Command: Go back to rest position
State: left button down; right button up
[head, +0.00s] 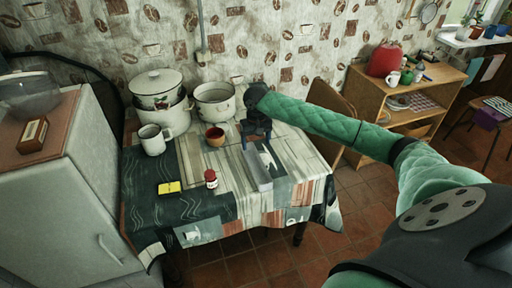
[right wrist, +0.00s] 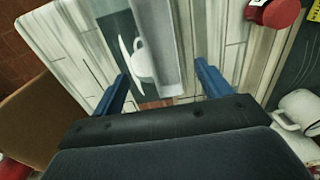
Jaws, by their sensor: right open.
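My right gripper (head: 257,143) is above the right part of the table, its arm reaching in from the right in the head view. In the right wrist view its two blue fingers (right wrist: 163,92) are spread apart with nothing between them. Below and ahead of them is a long grey tray-like thing (right wrist: 158,45), which also shows on the table (head: 259,172) in the head view. My left gripper is not in view.
On the table (head: 198,236) are enamel pots (head: 213,104) (head: 160,110), a white mug (head: 153,140), a small bowl (head: 215,137), a red-capped jar (head: 211,179) and a yellow packet (head: 170,188). A fridge (head: 75,190) stands left, a wooden shelf (head: 405,115) right, a chair (head: 328,98) behind the arm.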

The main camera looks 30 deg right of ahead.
dwell(0.5)
